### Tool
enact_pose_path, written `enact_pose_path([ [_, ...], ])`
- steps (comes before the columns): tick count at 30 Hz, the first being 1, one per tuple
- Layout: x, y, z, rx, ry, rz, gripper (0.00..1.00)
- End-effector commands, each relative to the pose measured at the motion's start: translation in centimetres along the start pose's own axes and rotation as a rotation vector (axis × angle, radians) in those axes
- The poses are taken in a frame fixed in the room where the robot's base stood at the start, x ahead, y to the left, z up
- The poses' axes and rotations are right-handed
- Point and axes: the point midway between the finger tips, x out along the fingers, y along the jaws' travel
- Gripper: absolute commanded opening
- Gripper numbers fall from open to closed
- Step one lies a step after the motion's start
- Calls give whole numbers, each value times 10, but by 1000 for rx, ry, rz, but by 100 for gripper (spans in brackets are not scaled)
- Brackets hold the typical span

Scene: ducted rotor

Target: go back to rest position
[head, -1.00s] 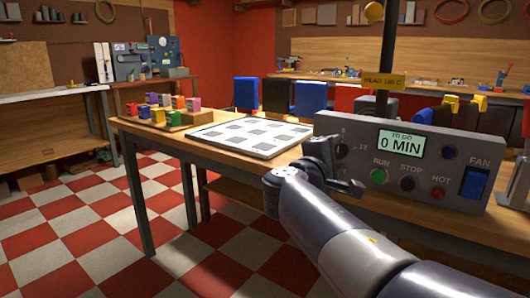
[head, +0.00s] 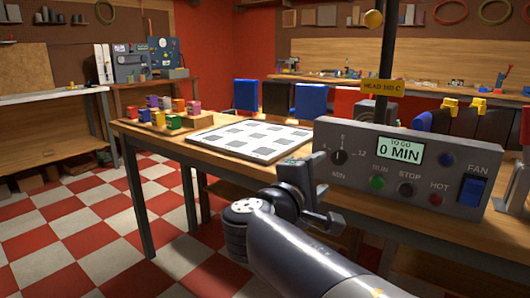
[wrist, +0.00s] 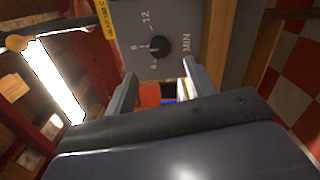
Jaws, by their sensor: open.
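My gripper (head: 320,205) is in front of the table, left of and below the grey control panel (head: 400,190), apart from it. In the wrist view my gripper (wrist: 162,80) shows two dark fingers spread with nothing held between them. The panel's minute knob (head: 340,157) is clear of my gripper, and it also shows beyond the fingers in the wrist view (wrist: 160,47). The panel display (head: 400,149) reads 0 MIN.
A wooden table (head: 180,141) carries the panel, a white board with grey squares (head: 245,152) and a rack of several coloured blocks (head: 172,128). A dark post with a yellow sign (head: 382,87) rises behind the panel. The checkered floor (head: 110,220) left of the table is open.

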Motion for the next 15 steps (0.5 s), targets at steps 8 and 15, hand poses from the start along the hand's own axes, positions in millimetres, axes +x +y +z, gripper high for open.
enact_pose_path([
  [8,46,-2,1,1,-5,0,52],
  [15,91,-2,1,0,-5,0,52],
])
